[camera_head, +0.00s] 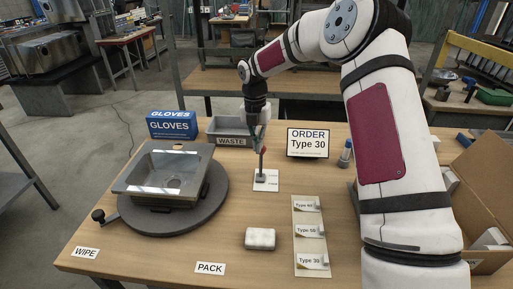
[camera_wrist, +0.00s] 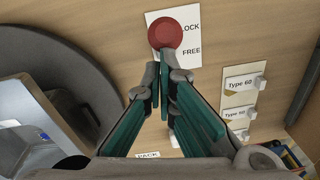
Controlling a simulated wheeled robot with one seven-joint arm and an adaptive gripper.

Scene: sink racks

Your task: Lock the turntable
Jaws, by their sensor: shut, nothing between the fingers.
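The turntable (camera_head: 212,205) is a dark grey round disc on the left of the bench, with a shiny steel sink (camera_head: 155,183) on it. It also shows at the left of the wrist view (camera_wrist: 98,72). A lever with a red knob (camera_head: 263,151) stands on a white plate (camera_head: 273,184) right of the turntable. In the wrist view the red knob (camera_wrist: 180,33) overlaps the plate beside the words LOCK and FREE. My gripper (camera_head: 257,143) is shut and empty, close to the knob; contact is unclear. Its fingertips (camera_wrist: 161,67) show just below the knob. The lever's stem is hidden in the wrist view.
A blue gloves box (camera_head: 172,124) and a grey waste bin (camera_head: 231,135) stand behind. A white block (camera_head: 260,239) and a labelled type strip (camera_head: 310,218) lie in front. A cardboard box (camera_head: 490,185) is at right.

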